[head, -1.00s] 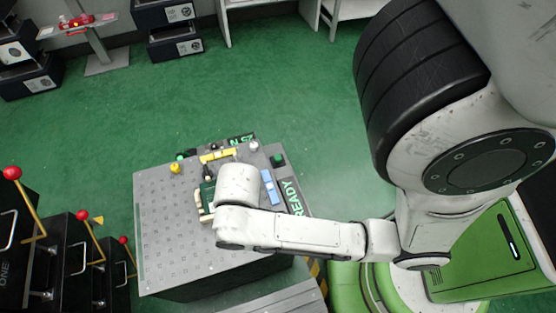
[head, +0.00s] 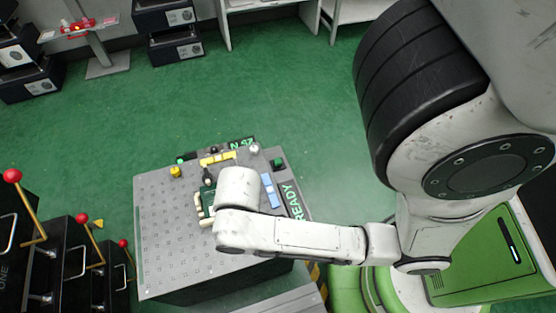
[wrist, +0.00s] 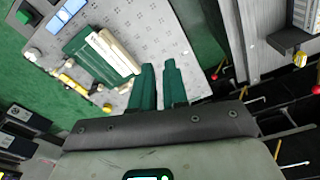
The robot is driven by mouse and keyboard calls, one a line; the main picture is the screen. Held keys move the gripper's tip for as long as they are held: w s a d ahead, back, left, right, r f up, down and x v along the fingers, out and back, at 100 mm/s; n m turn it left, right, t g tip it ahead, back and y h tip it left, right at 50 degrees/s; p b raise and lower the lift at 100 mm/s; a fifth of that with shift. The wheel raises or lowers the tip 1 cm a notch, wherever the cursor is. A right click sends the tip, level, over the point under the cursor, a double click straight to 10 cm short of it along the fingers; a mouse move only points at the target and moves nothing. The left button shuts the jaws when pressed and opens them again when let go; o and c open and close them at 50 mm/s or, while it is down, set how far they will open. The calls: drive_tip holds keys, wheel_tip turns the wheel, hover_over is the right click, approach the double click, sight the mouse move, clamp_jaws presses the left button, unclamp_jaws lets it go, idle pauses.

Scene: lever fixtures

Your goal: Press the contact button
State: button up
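A grey perforated panel (head: 165,220) carries several controls. A green square button (head: 277,162) is at its far right corner and shows at the top left of the wrist view (wrist: 25,16); which control is the contact button, I cannot tell. A green block with cream bars (wrist: 90,58) lies left of my gripper in the wrist view; my arm partly covers it in the head view. My gripper (wrist: 158,66) has two dark green fingers with a narrow gap and nothing between them. Its fingers are hidden in the head view.
Near the block are a yellow bar (head: 217,157), a yellow knob (head: 175,171), a white knob (head: 254,148) and a blue bar (head: 268,190). Red-knobbed levers (head: 82,218) stand on black boxes at left. The green floor (head: 290,90) behind the panel is clear.

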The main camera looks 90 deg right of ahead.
clamp_jaws()
idle(0.5)
idle(0.8)
